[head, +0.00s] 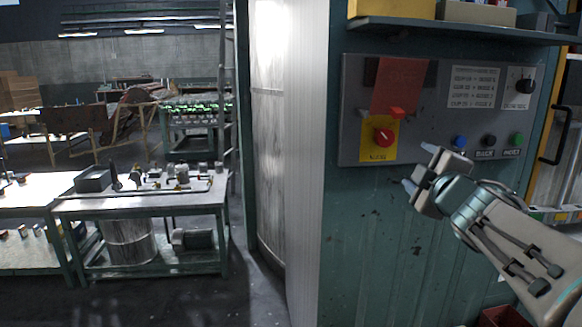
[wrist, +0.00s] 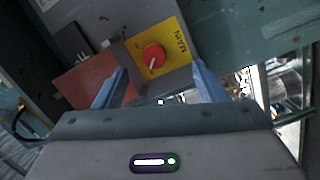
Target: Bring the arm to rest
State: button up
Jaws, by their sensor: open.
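My arm reaches in from the lower right in the head view. My gripper (head: 418,166) is open and empty, in front of the lower edge of a grey control panel (head: 440,75). It is apart from the red rotary switch (head: 384,136) on its yellow plate, which sits up and to its left. In the wrist view the red switch (wrist: 152,57) and yellow plate (wrist: 172,42) show beyond and between my two spread fingers (wrist: 158,88). A red tag or flap (head: 398,85) hangs on the panel above the switch.
The panel is on a green cabinet (head: 380,240). Blue (head: 459,141), black and green buttons (head: 517,139) are right of my gripper. A shelf (head: 450,30) with boxes is above. A pale curved door (head: 290,150) and a workbench (head: 145,205) stand left. Floor shows between.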

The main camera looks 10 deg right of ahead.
jog(key=s+a+f+m+g+p, duration=0.4)
jog(key=s+a+f+m+g, duration=0.2)
jog(key=s+f, duration=0.4)
jog(key=s+a+f+m+g+y+p, duration=0.1)
jog(key=s+a+f+m+g+p, duration=0.2)
jog(key=s+a+f+m+g, duration=0.3)
jog(key=s+a+f+g, duration=0.3)
jog(key=f, duration=0.1)
jog(key=shift+s+a+m+y+p, duration=0.3)
jog(key=shift+s+m+p, duration=0.05)
jog(key=shift+s+m, duration=0.05)
jog(key=shift+s+a, duration=0.15)
jog(key=shift+s, duration=0.1)
jog(key=shift+c, duration=0.4)
jog(key=shift+f, duration=0.1)
jog(key=c, duration=0.5)
jog(key=shift+a, duration=0.1)
jog(key=shift+c, duration=0.3)
